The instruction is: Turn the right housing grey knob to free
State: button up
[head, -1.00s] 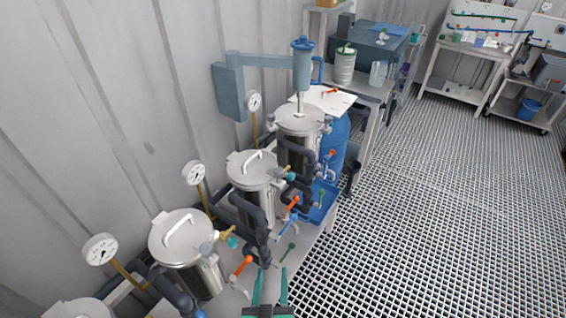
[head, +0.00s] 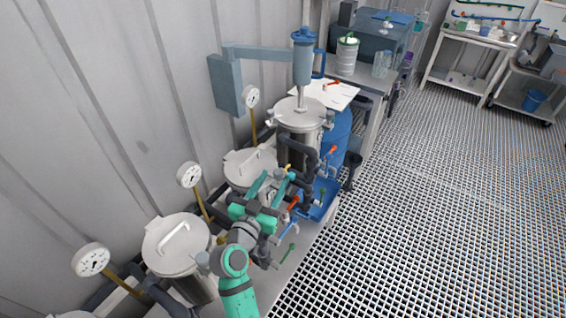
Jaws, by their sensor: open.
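Several steel housings with lids stand in a row along the wall. The far right housing (head: 290,146) stands under a blue-topped column, with a small grey knob (head: 327,122) at its lid's right edge. The middle housing (head: 243,166) is partly covered by my arm, and its own grey knob is hidden or hard to make out behind my gripper. My gripper (head: 272,180) is teal, open, and at the right front of the middle housing's lid, pointing away from me. Contact cannot be told. The near housing (head: 176,246) has a grey knob (head: 202,260) too.
Dark pipes (head: 300,150) and red, blue and green valve handles crowd the front of the housings. Pressure gauges (head: 190,175) stand on brass stems behind. A blue tray (head: 322,205) sits right of the pipes. The grated floor (head: 430,200) at right is clear.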

aim_at(281, 169)
jog(key=x, duration=0.8)
jog(key=shift+w+f, duration=0.1)
jog(key=shift+c, duration=0.4)
jog(key=c, duration=1)
